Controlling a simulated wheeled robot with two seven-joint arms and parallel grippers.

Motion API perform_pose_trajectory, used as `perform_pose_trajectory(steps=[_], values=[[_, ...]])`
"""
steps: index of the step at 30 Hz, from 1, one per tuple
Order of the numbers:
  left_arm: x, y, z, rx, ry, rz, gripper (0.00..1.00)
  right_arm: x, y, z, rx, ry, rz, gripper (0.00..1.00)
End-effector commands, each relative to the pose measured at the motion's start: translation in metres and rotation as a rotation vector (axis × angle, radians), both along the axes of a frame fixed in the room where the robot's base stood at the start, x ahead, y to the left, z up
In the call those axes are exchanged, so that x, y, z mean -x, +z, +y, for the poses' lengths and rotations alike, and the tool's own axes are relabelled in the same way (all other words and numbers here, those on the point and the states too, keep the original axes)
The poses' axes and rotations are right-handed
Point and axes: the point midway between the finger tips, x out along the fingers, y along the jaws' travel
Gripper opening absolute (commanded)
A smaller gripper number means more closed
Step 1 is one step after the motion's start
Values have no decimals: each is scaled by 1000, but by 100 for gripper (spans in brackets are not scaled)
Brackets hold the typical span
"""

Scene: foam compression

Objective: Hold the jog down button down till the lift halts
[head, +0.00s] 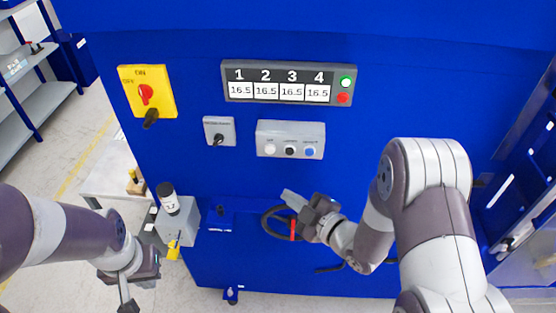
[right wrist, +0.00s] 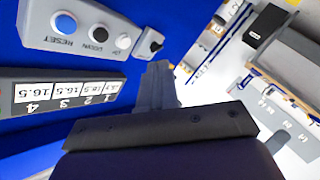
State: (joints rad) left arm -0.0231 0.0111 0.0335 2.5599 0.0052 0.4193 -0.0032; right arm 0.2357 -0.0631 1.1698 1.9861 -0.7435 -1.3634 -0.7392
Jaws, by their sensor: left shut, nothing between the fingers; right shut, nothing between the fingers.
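The grey button box (head: 290,139) is on the blue panel, with a white, a black and a blue button in a row. The black jog down button (head: 290,150) is in the middle; in the right wrist view the black button (right wrist: 97,31) has DOWN lettered by it. My right gripper (head: 292,199) is shut and empty, below the button box and apart from it. Its fingers also show in the right wrist view (right wrist: 158,82). My left gripper (head: 127,296) is shut and empty at the lower left, far from the buttons.
A display (head: 290,82) above the box reads 16.5 under each of 1 to 4, with green and red lights beside it. A yellow switch plate (head: 148,91) and a small selector box (head: 219,131) are to the left. A dark cable loop (head: 272,229) hangs behind my right gripper.

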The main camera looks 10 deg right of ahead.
Motion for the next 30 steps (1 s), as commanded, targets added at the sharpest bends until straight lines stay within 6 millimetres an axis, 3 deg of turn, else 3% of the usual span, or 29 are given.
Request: perform_pose_trajectory(steps=[5, 17, 30], values=[[0, 0, 0, 0, 0, 0, 0, 0, 21, 5, 11, 27, -122, 0], [0, 0, 0, 0, 0, 0, 0, -4, 21, 4, 22, 26, -129, 0], [0, -4, 0, 0, 0, 0, 0, -59, 20, -13, 23, 26, -128, 0]])
